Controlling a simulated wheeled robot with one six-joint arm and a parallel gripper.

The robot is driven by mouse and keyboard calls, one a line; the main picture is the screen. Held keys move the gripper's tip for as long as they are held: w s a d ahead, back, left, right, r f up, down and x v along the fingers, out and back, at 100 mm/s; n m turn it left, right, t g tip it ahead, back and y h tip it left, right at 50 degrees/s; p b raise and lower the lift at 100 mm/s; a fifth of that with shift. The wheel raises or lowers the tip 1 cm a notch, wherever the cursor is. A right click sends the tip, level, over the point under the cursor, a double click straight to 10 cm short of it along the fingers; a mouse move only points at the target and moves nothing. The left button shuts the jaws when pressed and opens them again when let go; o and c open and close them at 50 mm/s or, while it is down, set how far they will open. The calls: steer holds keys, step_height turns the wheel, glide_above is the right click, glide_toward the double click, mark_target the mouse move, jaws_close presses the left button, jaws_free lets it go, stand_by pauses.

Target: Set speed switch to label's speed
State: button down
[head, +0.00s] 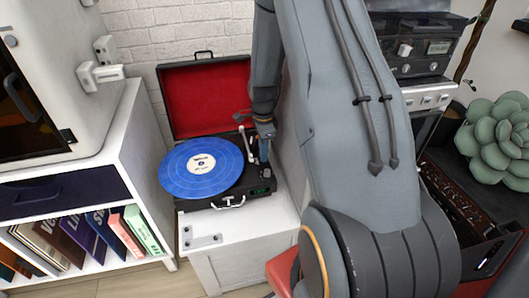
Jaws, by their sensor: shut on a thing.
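A black suitcase record player (232,199) stands open on a white cabinet, with a red-lined lid (205,98). A blue record (201,168) with a white centre label (201,163) lies on its platter; the label's print is too small to read. The pale tonearm (247,143) is at the record's right. My gripper (264,158) points down at the right side of the deck, beside the tonearm. It is shut on a small part there, apparently the speed switch, which the fingers hide. A small green-lit display (258,191) shows just in front of the fingers.
A shelf of record sleeves (85,235) stands left. Audio gear (415,45) and a succulent (495,140) are at right. My arm blocks the middle.

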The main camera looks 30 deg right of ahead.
stand_by(0.8)
steer(key=shift+s+a+r+p, duration=0.1)
steer(key=shift+s+a+p, duration=0.15)
steer(key=shift+s+p, duration=0.4)
steer(key=shift+s, duration=0.15)
steer(key=c, duration=1.8)
jaws_free()
steer(key=shift+s, duration=0.1)
steer(key=shift+c, duration=0.2)
steer(key=shift+r, duration=0.5)
step_height(320, 180, up, 7)
steer(key=shift+f, duration=0.15)
